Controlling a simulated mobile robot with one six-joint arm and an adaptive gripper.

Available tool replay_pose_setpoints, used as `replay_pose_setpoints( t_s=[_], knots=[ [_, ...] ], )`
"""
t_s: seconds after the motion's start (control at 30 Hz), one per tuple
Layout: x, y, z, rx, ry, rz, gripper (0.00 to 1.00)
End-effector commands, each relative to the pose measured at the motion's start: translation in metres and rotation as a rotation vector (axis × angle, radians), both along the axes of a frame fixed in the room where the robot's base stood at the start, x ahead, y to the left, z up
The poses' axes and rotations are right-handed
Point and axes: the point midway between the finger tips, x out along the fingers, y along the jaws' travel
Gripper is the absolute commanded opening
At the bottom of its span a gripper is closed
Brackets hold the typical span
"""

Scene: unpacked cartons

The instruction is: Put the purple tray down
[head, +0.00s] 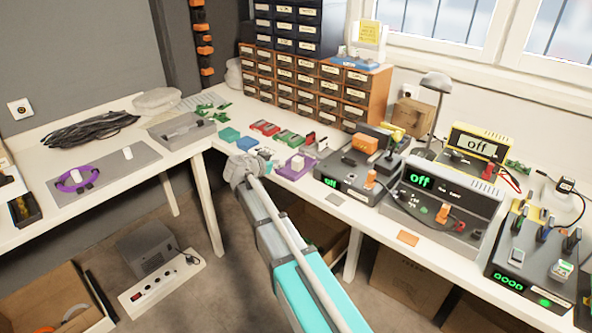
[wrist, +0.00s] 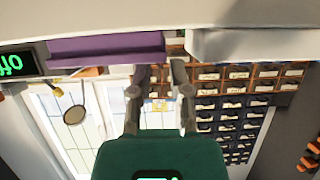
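The purple tray (head: 296,164), with a white piece on it, sits on the right-hand worktop near its front edge, left of a power supply reading "off". In the upside-down wrist view it is a purple strip (wrist: 105,46) just beyond the fingertips. Whether a fingertip touches the tray cannot be told.
Teal boxes (head: 247,143) and red and green parts (head: 287,136) lie behind the tray. A power supply (head: 345,178) stands to its right. A drawer cabinet (head: 300,80) is at the back. The left worktop holds a purple ring (head: 62,184) on a grey mat (head: 118,168).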

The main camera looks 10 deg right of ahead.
Motion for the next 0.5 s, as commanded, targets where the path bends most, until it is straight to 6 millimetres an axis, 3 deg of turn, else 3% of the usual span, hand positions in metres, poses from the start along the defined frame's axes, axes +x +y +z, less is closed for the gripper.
replay_pose_setpoints(
  t_s=[0.27,0.5],
  knots=[
    [0.004,-0.004,-0.003,0.000,0.000,-0.001,0.24],
    [0.020,-0.023,-0.013,0.000,0.001,-0.002,0.24]
  ],
)
